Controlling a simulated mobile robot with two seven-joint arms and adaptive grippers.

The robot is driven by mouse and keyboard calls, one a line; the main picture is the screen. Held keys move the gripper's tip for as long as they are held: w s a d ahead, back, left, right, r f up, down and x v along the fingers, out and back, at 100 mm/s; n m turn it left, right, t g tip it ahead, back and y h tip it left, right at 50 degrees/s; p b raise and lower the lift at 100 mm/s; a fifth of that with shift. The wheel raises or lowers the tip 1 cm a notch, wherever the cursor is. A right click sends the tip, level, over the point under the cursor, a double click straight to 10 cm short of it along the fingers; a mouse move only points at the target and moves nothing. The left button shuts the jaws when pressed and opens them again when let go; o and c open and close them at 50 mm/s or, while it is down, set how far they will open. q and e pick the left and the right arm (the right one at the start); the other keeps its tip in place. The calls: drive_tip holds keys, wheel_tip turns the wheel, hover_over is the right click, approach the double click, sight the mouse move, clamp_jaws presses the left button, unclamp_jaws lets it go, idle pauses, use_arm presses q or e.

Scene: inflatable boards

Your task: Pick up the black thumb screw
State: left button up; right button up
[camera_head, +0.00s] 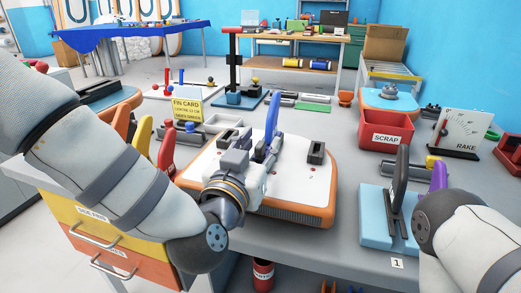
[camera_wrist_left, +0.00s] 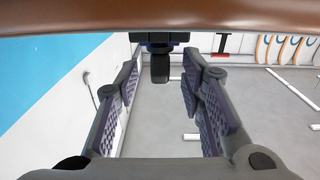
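My left gripper (camera_head: 266,152) is over the white-topped board with orange sides (camera_head: 325,190), close to the upright blue fin (camera_head: 272,117). In the left wrist view the left gripper (camera_wrist_left: 160,92) is open, with its two padded fingers well apart. A dark knob-like piece (camera_wrist_left: 160,68) shows between and beyond the fingers, under a black bar; it may be the black thumb screw, but I cannot tell for sure. The gap between the fingers looks empty. No thumb screw can be made out in the head view. My right arm is at the lower right; its gripper is not visible.
A black slotted block (camera_head: 316,153) is on the board. A yellow fin card (camera_head: 187,108), a red scrap bin (camera_head: 386,130) and a light blue stand (camera_head: 376,222) with a dark upright piece are around it. Bare grey bench shows to the board's right.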

use_arm(q)
drive_tip(key=shift+w+d+f, duration=0.15)
drive_tip(key=shift+w, duration=0.35)
clamp_jaws()
drive_tip(key=shift+r, duration=0.2)
